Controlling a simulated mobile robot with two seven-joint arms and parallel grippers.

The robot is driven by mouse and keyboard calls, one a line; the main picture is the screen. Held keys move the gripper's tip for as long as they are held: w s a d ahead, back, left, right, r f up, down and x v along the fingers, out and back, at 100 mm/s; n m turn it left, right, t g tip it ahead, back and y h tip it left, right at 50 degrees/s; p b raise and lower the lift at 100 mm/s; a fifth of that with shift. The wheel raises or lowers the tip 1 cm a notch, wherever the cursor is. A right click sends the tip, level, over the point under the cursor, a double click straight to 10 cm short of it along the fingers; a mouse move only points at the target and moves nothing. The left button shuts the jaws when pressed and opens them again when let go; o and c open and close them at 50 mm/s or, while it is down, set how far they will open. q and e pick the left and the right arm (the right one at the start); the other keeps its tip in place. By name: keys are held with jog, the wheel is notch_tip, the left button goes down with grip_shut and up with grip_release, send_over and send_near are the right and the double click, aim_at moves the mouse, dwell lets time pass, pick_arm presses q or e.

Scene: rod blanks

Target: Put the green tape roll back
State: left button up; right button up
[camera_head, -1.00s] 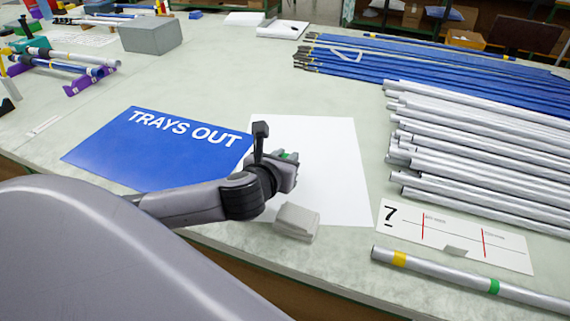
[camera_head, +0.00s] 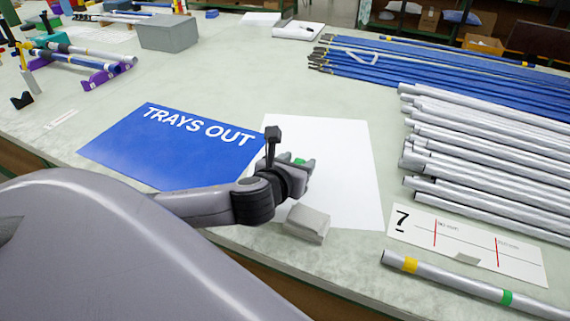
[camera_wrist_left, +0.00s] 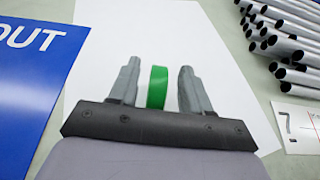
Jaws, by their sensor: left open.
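The green tape roll (camera_wrist_left: 157,87) stands on edge over the white sheet (camera_wrist_left: 205,60) in the left wrist view, between the two fingers of my left gripper (camera_wrist_left: 157,88). Gaps show on both sides of the roll, so the fingers are open around it and not pressed on it. In the head view only a small part of the green roll (camera_head: 299,161) shows behind the fingers of my left gripper (camera_head: 303,172). My right gripper is in neither view.
The blue TRAYS OUT mat (camera_head: 150,155) lies left of the white sheet. A grey block (camera_head: 308,222) sits near the wrist. Silver rods (camera_head: 480,150), blue rods (camera_head: 430,72) and a card marked 7 (camera_head: 480,250) lie at right. A banded rod (camera_head: 450,277) lies in front.

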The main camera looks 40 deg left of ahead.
pick_arm(q)
jog(key=p+v, duration=0.1)
jog(key=v, duration=1)
jog(key=shift+s, duration=0.15)
